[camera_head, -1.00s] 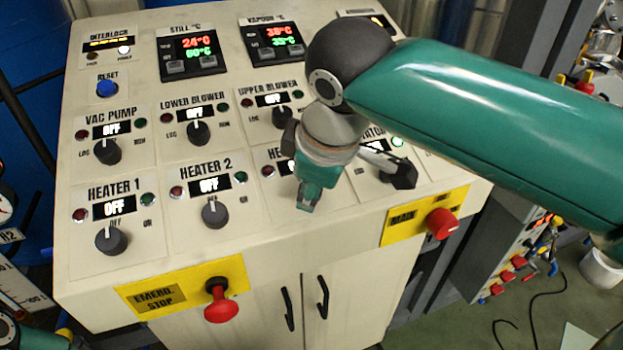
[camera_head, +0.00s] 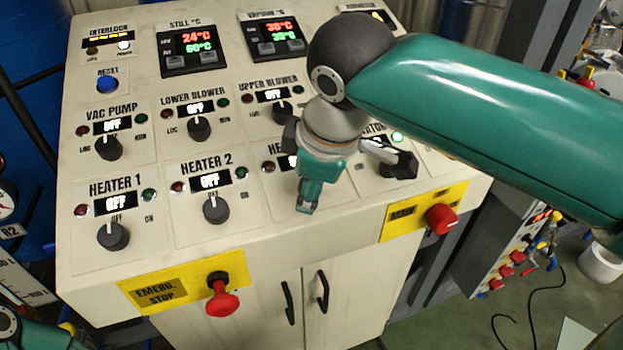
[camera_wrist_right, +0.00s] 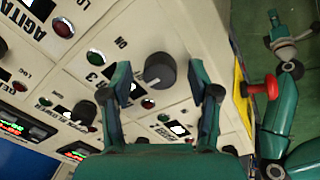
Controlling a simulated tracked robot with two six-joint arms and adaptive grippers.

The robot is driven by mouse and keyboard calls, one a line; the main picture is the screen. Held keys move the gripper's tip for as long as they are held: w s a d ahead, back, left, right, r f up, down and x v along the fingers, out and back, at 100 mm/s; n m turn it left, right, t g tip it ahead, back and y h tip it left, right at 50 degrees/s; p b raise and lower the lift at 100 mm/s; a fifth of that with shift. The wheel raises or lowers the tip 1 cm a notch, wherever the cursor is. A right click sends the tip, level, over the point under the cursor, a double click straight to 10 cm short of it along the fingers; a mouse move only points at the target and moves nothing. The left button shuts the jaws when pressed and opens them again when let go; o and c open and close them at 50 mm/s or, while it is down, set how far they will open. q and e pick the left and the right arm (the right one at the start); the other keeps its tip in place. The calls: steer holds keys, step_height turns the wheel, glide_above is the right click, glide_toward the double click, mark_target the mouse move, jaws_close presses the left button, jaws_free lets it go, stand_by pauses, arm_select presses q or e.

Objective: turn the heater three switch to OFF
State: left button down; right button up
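The heater three switch is a round dark knob (camera_wrist_right: 159,70) in the right wrist view, beside the "ON" lettering and the "3" of its label. My right gripper (camera_wrist_right: 166,85) is open, with one finger on each side of the knob and visible gaps between. In the head view the right gripper (camera_head: 308,205) points down at the heater three panel and hides its knob and most of its label. The heater three display (camera_head: 288,162) is partly covered, so I cannot read its setting.
The heater 2 knob (camera_head: 215,209) is left of my right gripper, and the agitator knob (camera_head: 404,166) is to its right. The red main switch (camera_head: 441,219) and red emergency stop (camera_head: 222,303) stick out of the front edge.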

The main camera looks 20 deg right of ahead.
steer(key=v, duration=1.2)
steer(key=shift+f, duration=0.1)
